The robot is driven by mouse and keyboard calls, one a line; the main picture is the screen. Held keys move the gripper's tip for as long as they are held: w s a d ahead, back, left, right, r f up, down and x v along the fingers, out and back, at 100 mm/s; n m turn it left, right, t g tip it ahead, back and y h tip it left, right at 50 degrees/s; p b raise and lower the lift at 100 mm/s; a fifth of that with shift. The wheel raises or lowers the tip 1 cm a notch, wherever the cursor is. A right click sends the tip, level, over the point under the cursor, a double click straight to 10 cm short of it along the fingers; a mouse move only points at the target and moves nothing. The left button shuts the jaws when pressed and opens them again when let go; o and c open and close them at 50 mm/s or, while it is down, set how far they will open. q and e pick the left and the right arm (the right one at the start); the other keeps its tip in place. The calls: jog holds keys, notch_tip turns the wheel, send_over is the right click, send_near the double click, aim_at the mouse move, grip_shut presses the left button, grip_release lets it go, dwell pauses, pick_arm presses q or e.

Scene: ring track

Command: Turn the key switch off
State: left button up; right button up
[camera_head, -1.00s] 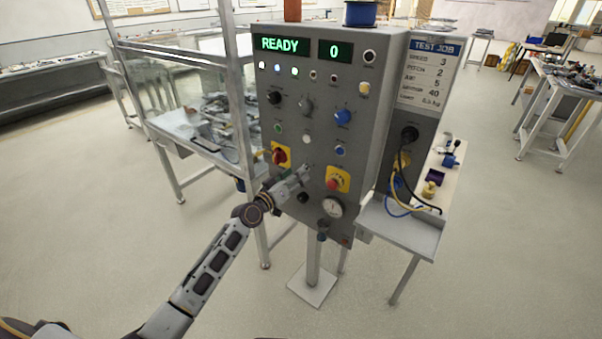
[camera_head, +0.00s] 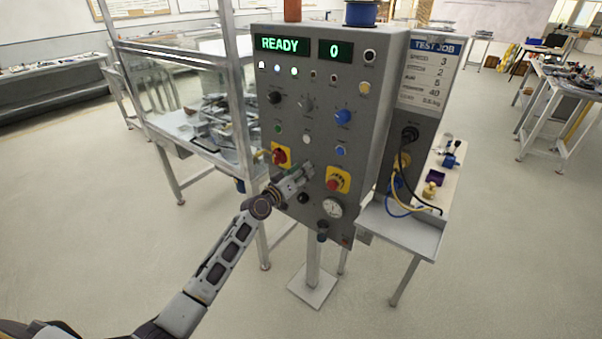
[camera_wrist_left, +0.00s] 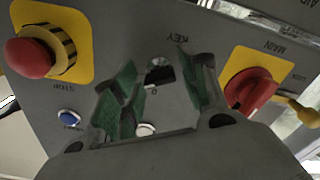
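The key switch (camera_wrist_left: 158,72) is on the grey control panel (camera_head: 368,70), beside the label KEY, which appears upside down in the left wrist view. A dark key part shows in its round face; its exact turn is hard to tell. My left gripper (camera_head: 308,172) is at the lower middle of the panel and hides the switch in the head view. In the left wrist view the left gripper (camera_wrist_left: 160,88) is open, its green-padded fingers on either side of the switch with gaps visible. My right gripper is in neither view.
A red stop button (camera_head: 334,184) on yellow is right of the gripper, and a red main switch (camera_head: 280,156) on yellow is to its left. A gauge (camera_head: 332,207) is below. A metal-framed clear enclosure (camera_head: 200,85) stands left of the panel.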

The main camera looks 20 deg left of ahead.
pick_arm(q)
grip_shut()
jog(key=shift+n, duration=0.4)
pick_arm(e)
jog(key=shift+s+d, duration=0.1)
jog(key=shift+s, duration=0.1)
pick_arm(q)
jog(key=n+p, duration=0.2)
jog(key=n, duration=0.9)
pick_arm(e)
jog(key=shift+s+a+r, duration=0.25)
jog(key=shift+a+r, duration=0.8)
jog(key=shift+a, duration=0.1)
pick_arm(q)
jog(key=shift+o, duration=1.4)
grip_release()
jog(key=shift+o, duration=0.4)
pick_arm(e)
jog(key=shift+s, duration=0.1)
